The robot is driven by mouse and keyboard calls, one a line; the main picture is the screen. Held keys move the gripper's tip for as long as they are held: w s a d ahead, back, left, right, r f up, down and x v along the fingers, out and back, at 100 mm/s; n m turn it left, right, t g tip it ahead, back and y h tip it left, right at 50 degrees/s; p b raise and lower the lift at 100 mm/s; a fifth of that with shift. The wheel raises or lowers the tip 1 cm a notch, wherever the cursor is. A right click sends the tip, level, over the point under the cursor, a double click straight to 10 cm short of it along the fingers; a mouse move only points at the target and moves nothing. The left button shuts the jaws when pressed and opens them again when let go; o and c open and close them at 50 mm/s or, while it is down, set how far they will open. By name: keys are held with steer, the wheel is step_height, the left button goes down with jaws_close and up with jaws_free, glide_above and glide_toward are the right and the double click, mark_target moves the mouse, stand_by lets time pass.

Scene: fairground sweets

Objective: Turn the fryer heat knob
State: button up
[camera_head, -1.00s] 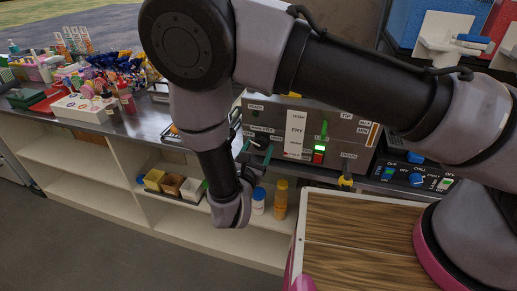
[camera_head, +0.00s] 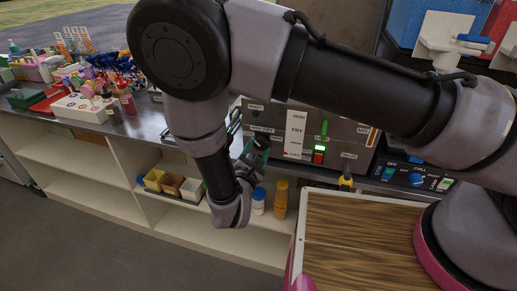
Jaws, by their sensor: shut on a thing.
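My wrist hangs in front of and below the panel.
A black-and-yellow drain handle (camera_head: 345,180) sits low on the fryer. Below are small bins (camera_head: 172,185), a white bottle (camera_head: 258,201) and an orange bottle (camera_head: 280,199). Sweets and boxes (camera_head: 83,106) crowd the left counter.

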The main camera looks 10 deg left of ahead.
steer(key=shift+m, duration=2)
steer(key=o, duration=1.4)
steer(key=shift+s, duration=0.15)
steer(key=s, duration=1)
steer(key=shift+s+a, duration=0.3)
steer(key=shift+a, duration=0.1)
